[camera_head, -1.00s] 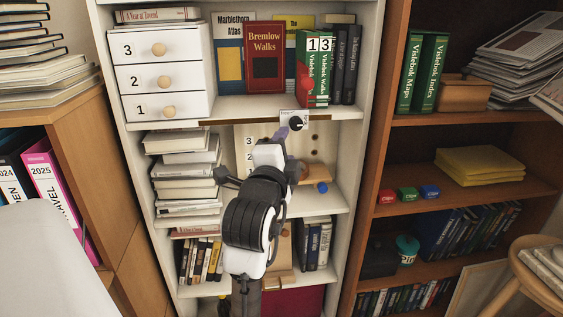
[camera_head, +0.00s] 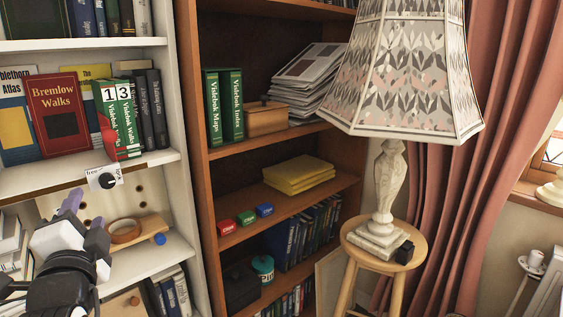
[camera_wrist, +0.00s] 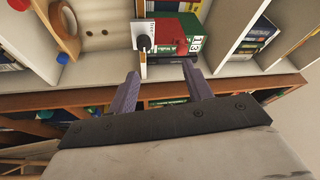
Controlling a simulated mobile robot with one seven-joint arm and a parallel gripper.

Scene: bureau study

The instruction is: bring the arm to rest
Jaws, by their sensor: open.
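My gripper (camera_head: 73,207) is at the lower left of the head view, in front of the white bookcase (camera_head: 174,207). Its two purple-grey fingers show apart in the wrist view (camera_wrist: 160,84), with nothing held between them. A black knob on a white plate (camera_head: 107,180) sits on the shelf edge just above and right of my gripper. The same knob (camera_wrist: 144,43) lies beyond the fingertips in the wrist view, apart from them. My arm runs down out of the lower left corner.
A wooden board with a tape roll (camera_head: 125,231) lies on the shelf right of my gripper. The brown bookcase (camera_head: 205,180) stands to the right, holding three small coloured boxes (camera_head: 246,217).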

